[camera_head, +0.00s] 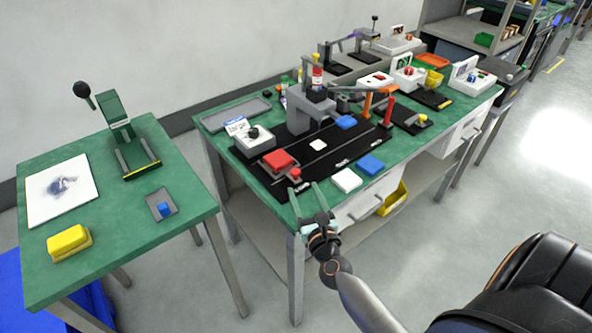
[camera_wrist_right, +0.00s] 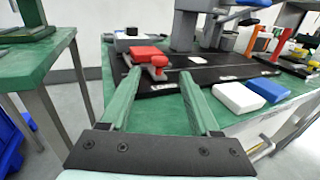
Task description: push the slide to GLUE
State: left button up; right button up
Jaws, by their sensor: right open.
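The slide is a red block (camera_head: 278,158) with a small red knob (camera_head: 295,173) at its near side. It sits at the left end of a black track board (camera_head: 318,160). White labels are printed along the board's front edge, too small to read surely. My right gripper (camera_head: 304,188) is open and empty at the table's near edge, its green fingers pointing toward the slide. In the right wrist view the red block (camera_wrist_right: 146,53) and knob (camera_wrist_right: 158,66) appear between and beyond the fingertips (camera_wrist_right: 160,74). My left gripper is not in view.
A grey press stand (camera_head: 312,105) rises behind the board. A white block (camera_head: 346,180) and a blue block (camera_head: 371,165) lie right of my gripper. A white box with a black knob (camera_head: 252,140) stands behind the slide. A second green table (camera_head: 110,220) is at left.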

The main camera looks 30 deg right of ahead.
aim_at(297, 175)
jog(key=x, duration=0.8)
jog(key=shift+w, duration=0.1)
jog(key=shift+c, duration=0.2)
grip_shut()
dwell(1.0)
